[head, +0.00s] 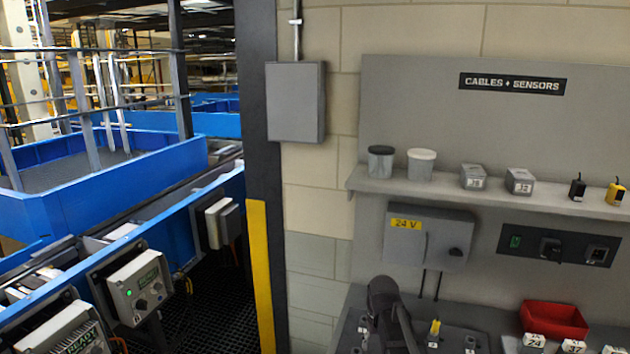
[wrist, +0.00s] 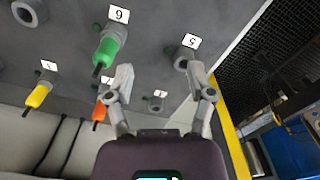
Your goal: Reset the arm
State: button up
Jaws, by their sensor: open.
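My gripper (wrist: 162,82) is open in the wrist view, its two grey fingers spread wide with nothing between them. It is over a grey panel (wrist: 150,30) that carries plugs and round sockets with number labels. A green plug (wrist: 109,46) is just left of the left fingertip. An orange plug (wrist: 99,110) is left of the left finger, and a yellow plug (wrist: 37,97) is farther left. A grey socket (wrist: 180,60) is near the right fingertip. In the head view, my dark arm is at the bottom centre over the bench; the fingers cannot be made out there.
A shelf (head: 460,196) with jars, small boxes and sensors runs along the back board. A 24 V box (head: 428,240) hangs below it. A red bin (head: 553,320) is on the bench at right. A black-and-yellow post (head: 260,270) separates the bench from the conveyor with blue trays (head: 110,190).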

jog(key=s+f+m, duration=0.1)
jog(key=s, duration=1)
jog(key=shift+s+b, duration=0.2)
jog(key=shift+b, duration=0.25)
